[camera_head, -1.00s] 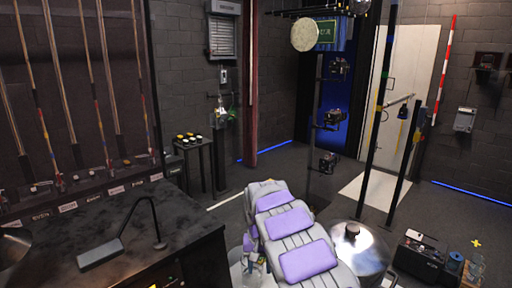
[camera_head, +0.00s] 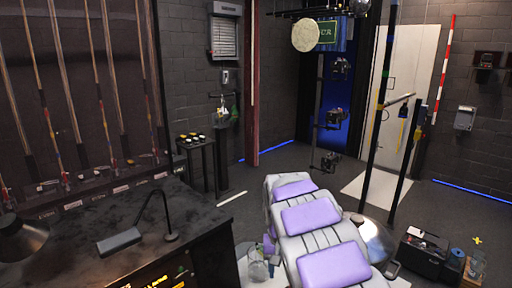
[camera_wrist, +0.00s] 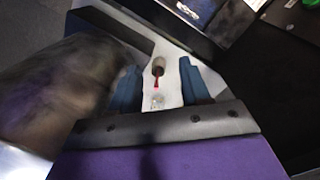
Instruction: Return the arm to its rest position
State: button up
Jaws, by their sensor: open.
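My gripper (camera_wrist: 160,86) shows in the wrist view as two dark blue fingers, spread apart. Between them I see a pale surface and, beyond, a small grey-brown cylinder (camera_wrist: 158,67) with a red tip; nothing appears gripped. A grey bar with bolts and a purple panel fill the bottom of that view. I cannot make out my gripper in the head view. There, a long grey form with purple pads (camera_head: 311,215) rises from the bottom edge; I cannot tell whether it is part of me.
Poles (camera_head: 376,110) stand at right, near a black box (camera_head: 422,250). Dark floor (camera_head: 245,205) shows between table and grey form. A blurred dark shape (camera_wrist: 60,90) crosses the wrist view's left.

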jog(key=s+d+r+b, duration=0.1)
jog(key=s+d+r, duration=0.2)
jog(key=s+d, duration=0.35)
jog(key=s+f+b, duration=0.1)
jog(key=s+f, duration=0.1)
jog(key=s, duration=1.4)
jog(key=s+d+f+g+b, duration=0.1)
jog(key=s+f+b, duration=0.1)
jog(key=s, duration=1.5)
jog(key=shift+s+n+y, duration=0.3)
jog(key=shift+d, duration=0.15)
